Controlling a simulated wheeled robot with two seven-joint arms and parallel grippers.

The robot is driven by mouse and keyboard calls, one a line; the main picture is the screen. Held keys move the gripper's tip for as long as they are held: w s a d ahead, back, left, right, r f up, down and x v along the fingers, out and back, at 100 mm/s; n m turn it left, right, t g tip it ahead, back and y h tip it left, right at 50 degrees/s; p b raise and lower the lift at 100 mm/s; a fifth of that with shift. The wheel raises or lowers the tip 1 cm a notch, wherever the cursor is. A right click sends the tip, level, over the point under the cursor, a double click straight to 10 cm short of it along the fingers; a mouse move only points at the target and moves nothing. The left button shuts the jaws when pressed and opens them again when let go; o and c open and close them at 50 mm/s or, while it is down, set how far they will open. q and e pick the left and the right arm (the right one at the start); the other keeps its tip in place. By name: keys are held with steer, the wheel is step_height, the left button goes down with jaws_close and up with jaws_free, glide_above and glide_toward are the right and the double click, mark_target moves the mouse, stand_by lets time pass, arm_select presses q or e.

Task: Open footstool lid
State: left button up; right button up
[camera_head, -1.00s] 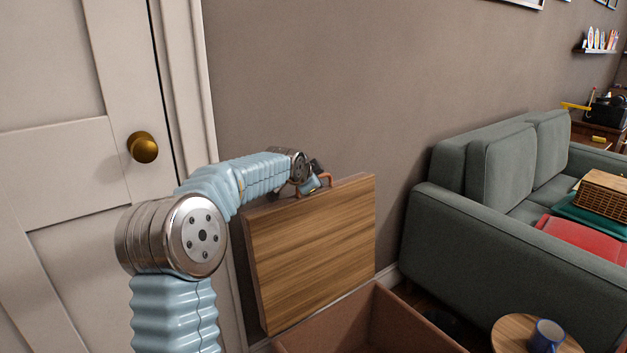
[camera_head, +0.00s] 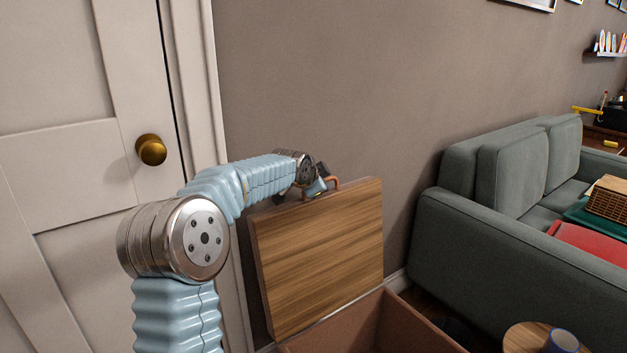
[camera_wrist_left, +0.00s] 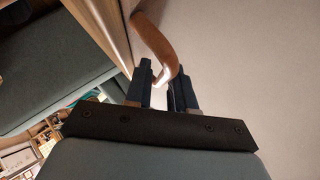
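The footstool lid (camera_head: 318,262) stands raised near upright, its wooden underside facing me in the head view. The footstool box (camera_head: 370,330) is open below it, with its brown inner walls showing. A curved brown handle (camera_head: 331,183) sits at the lid's top edge. My left gripper (camera_head: 318,190) is at that handle. In the left wrist view the handle (camera_wrist_left: 157,45) runs down between the two dark fingers of my left gripper (camera_wrist_left: 168,85), which look closed around its end. My right gripper is not in view.
A grey-green sofa (camera_head: 510,250) stands to the right, with a wicker basket (camera_head: 608,198) on it. A small round table with a blue mug (camera_head: 562,342) is at the lower right. A white door (camera_head: 70,170) is at the left. The wall is close behind the lid.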

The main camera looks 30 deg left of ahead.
arm_select(q)
steer(key=b+v, duration=0.1)
steer(key=v, duration=1.2)
steer(key=shift+f, duration=0.1)
